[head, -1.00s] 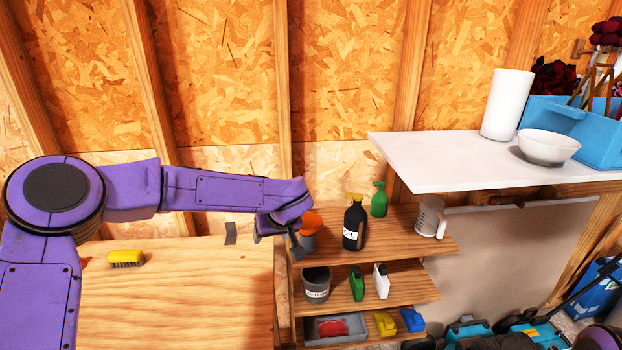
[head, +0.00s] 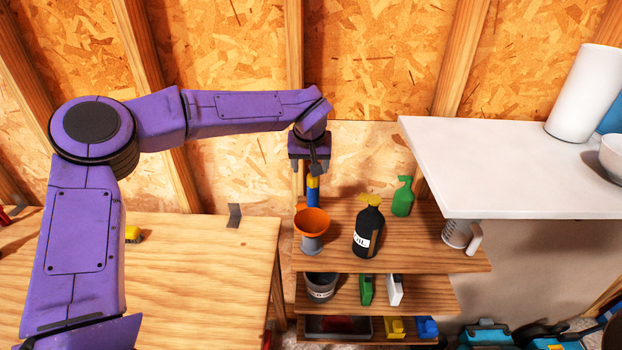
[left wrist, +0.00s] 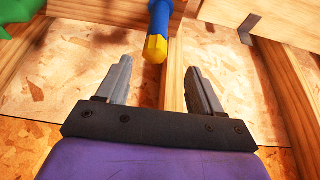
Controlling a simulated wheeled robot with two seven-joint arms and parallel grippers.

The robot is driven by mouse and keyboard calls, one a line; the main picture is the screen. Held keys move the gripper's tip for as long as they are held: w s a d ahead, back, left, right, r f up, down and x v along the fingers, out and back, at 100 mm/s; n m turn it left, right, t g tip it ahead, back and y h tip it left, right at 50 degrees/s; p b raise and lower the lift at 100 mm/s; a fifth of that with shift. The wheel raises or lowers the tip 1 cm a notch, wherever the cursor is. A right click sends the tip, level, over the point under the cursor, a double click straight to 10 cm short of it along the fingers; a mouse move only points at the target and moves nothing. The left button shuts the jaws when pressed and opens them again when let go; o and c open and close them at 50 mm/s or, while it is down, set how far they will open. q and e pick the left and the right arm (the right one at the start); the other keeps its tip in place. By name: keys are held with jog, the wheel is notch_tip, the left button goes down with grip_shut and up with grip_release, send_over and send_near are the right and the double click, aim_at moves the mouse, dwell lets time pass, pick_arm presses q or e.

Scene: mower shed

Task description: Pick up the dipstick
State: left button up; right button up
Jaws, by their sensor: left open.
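An upright blue tool-like thing with a yellow end (head: 313,183) stands behind the orange funnel on the top shelf. It also shows in the left wrist view (left wrist: 156,46), just beyond the fingertips. I cannot tell whether it is the dipstick; no other thing in view is clearly one. My left gripper (head: 314,170) points down just above its yellow end. In the left wrist view the gripper (left wrist: 158,68) is open and empty, its grey fingers apart, with the yellow end ahead of the gap. My right gripper is out of view.
A wooden bench (head: 190,285) is left, a white tabletop (head: 510,170) right.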

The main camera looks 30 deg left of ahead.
pick_arm(q)
jog(key=w+f, duration=0.1)
jog(key=f, duration=0.1)
jog(key=w+f, duration=0.1)
jog(key=w+f+p, duration=0.1)
jog(key=w+f, duration=0.1)
jog(key=shift+a+f, duration=0.3)
jog(key=shift+a, duration=0.05)
jog(key=shift+s+r, duration=0.3)
jog(key=shift+s, duration=0.2)
jog(key=shift+c, duration=0.6)
jog(key=shift+s, duration=0.1)
jog(key=c, duration=0.5)
jog(key=shift+w+d, duration=0.1)
jog(key=shift+w, duration=0.1)
jog(key=c, duration=0.5)
